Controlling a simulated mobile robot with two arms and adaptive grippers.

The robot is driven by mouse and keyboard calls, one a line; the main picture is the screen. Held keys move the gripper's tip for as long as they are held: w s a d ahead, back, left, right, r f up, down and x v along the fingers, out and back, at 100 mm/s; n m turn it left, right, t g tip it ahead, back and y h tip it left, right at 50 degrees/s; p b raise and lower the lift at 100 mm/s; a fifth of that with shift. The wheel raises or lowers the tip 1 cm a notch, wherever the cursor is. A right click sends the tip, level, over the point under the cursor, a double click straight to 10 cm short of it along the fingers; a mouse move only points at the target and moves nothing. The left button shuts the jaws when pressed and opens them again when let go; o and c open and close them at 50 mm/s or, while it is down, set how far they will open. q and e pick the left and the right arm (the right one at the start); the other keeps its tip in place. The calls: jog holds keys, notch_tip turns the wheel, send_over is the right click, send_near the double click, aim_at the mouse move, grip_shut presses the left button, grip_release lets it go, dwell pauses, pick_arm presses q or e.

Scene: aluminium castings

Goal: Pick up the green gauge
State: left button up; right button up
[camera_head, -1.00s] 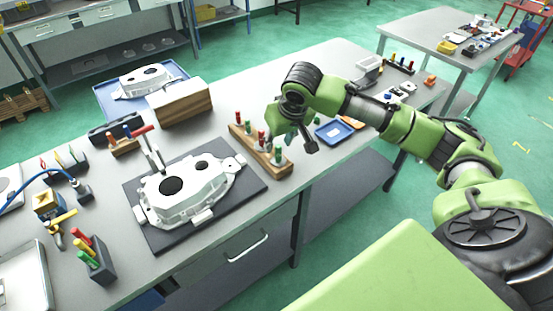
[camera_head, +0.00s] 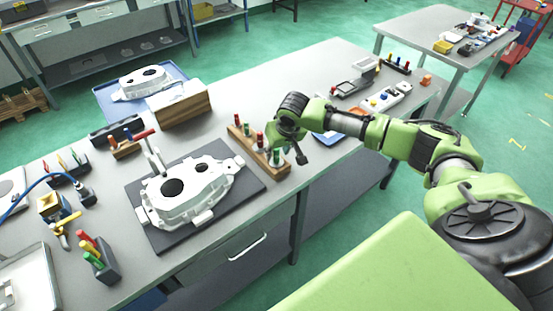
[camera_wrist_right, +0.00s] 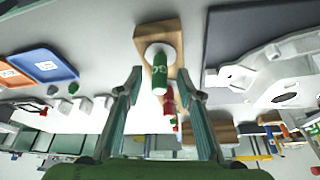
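A green gauge (camera_wrist_right: 160,75) with a white collar stands at the near end of a wooden rack (camera_wrist_right: 176,36). In the head view the green gauge (camera_head: 274,157) is upright at the rack's (camera_head: 283,170) right end. My right gripper (camera_wrist_right: 163,82) is open, with one finger on each side of the green gauge and visible gaps between. In the head view my right gripper (camera_head: 286,150) is over that rack end, its fingers partly hidden by its own body. Red gauges (camera_head: 260,140) and another green gauge (camera_head: 248,130) stand farther along the rack. My left gripper is not in view.
A white casting (camera_head: 190,190) lies on a dark mat (camera_head: 245,190) left of the rack. A wooden block (camera_head: 183,108) stands behind. A blue tray (camera_head: 325,139) lies right of the gripper, partly behind my arm. The table's front edge is close by.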

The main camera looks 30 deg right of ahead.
jog(key=shift+x, duration=1.3)
grip_shut()
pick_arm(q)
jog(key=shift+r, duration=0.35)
pick_arm(e)
jog(key=shift+r, duration=0.1)
